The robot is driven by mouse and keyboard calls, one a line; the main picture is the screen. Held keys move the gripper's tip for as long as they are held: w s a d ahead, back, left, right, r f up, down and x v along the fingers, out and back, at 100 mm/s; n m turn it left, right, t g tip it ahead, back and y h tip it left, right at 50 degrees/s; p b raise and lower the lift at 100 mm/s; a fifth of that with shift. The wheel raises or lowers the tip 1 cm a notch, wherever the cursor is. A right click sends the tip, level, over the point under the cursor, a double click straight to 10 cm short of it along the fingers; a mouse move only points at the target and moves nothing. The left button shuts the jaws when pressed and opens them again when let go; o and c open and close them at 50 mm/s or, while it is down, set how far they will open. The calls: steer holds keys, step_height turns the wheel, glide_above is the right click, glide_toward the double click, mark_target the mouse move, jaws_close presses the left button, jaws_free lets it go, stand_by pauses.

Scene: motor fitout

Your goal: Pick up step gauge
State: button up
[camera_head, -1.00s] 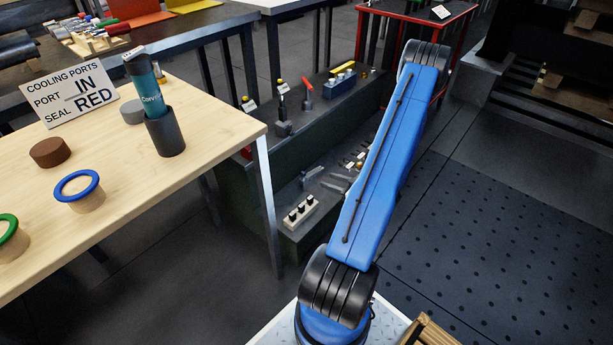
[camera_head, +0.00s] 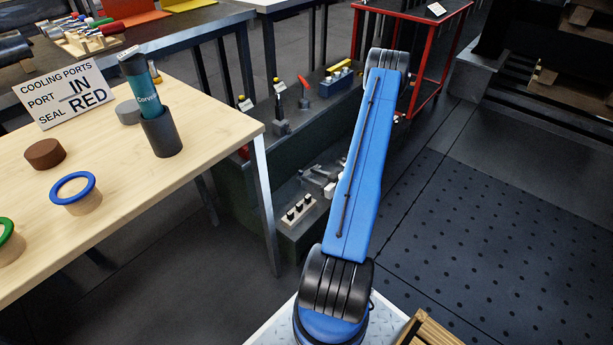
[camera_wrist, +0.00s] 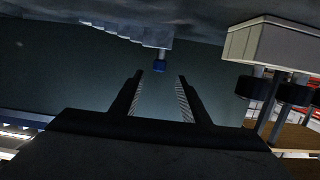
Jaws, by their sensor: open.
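In the wrist view, a grey bar with a stepped edge (camera_wrist: 125,30), which looks like the step gauge, lies along the top of the picture. A small blue-tipped piece (camera_wrist: 160,64) shows near its right end; I cannot tell whether it is part of the bar. My gripper (camera_wrist: 159,77) is open, with nothing between its two ridged fingers. The bar is beyond the fingertips, apart from them. In the head view, small grey items (camera_head: 318,174) are on the lower shelf, partly hidden by my arm, and I cannot single out the gauge there.
A pale block with black knobs (camera_head: 298,210) is on the lower shelf; it also shows close at the right in the wrist view (camera_wrist: 272,43). The upper shelf holds a blue block (camera_head: 337,82) and upright tools. A wooden table (camera_head: 120,185) stands left, a red-framed table (camera_head: 440,60) behind.

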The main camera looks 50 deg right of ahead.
mark_target(301, 171)
steer(key=shift+x, duration=3.55)
steer(key=shift+d+f, duration=0.15)
steer(key=shift+c, duration=0.2)
jaws_close()
